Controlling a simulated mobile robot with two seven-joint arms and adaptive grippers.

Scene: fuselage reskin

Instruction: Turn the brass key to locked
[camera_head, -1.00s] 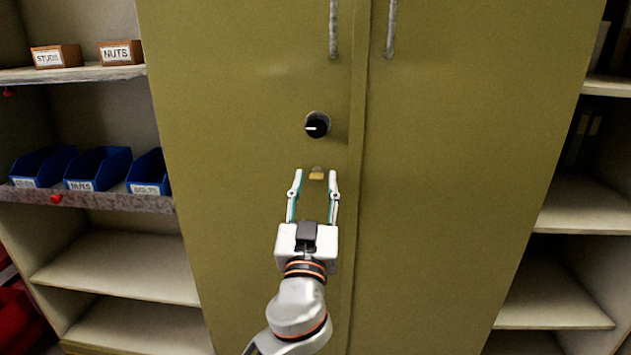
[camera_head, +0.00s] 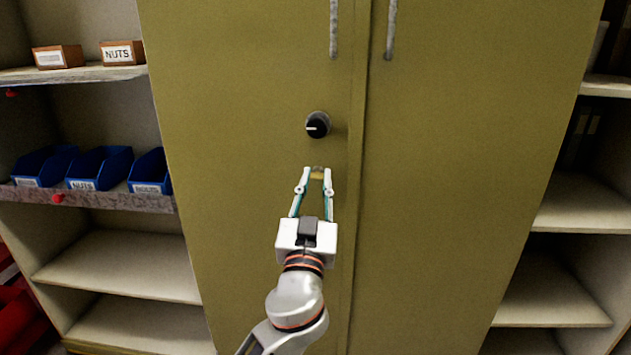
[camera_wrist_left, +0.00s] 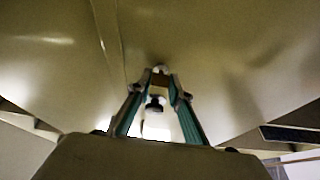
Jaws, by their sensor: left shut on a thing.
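The brass key (camera_head: 317,174) sits in its lock on the left door of the olive cabinet, below a black round knob (camera_head: 317,125) with a white pointer line. My left gripper (camera_head: 317,173) is in front of the door with its fingertips closed on the key's two sides. The fingers hide part of the key, and I cannot read any lock marking. My right gripper is not in view.
Two grey vertical handles (camera_head: 333,28) hang at the top of the cabinet doors. Open shelves stand at both sides; the left ones hold blue bins (camera_head: 99,168) and small brown boxes (camera_head: 123,53). The door surface around the key is clear.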

